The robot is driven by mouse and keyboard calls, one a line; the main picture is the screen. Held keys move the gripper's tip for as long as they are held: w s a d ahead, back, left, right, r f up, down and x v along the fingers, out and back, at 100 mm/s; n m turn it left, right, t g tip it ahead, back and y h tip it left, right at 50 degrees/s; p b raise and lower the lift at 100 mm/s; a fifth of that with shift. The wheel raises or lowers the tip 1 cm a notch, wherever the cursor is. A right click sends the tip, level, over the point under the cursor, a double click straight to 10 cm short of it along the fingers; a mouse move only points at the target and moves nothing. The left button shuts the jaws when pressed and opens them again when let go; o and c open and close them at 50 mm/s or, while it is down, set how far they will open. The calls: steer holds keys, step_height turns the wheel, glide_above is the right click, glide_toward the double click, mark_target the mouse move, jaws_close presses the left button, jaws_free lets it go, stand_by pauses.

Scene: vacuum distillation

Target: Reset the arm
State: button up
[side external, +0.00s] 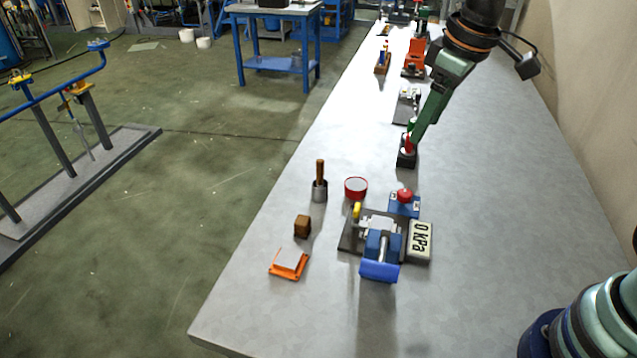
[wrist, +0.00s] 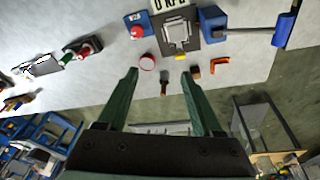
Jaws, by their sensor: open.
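My gripper (side external: 417,138) is high over the far half of the bench in the side view, its green fingers angled down. In the wrist view my gripper (wrist: 158,73) has its two fingers wide apart with nothing held between them. The distillation apparatus (side external: 378,232) stands near the front of the bench, with a display (side external: 420,241) reading 0 kPa beside it. A blue box with a red button (side external: 404,195) sits just behind. The apparatus also shows in the wrist view (wrist: 178,32), beyond the fingertips.
A red-rimmed round dish (side external: 355,187), a wooden-handled tool in a grey holder (side external: 319,184), a brown block (side external: 302,226) and an orange tray (side external: 289,263) stand left of the apparatus. A dark switch box (side external: 406,158) appears below the fingertips. The near bench surface is clear.

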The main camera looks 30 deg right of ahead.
steer(key=s+d+m+t, duration=0.2)
steer(key=s+d+m, duration=0.2)
steer(key=s+d, duration=0.2)
steer(key=shift+s+r+m+t, duration=0.25)
steer(key=shift+s+m+t, duration=0.15)
steer(key=shift+s, duration=0.35)
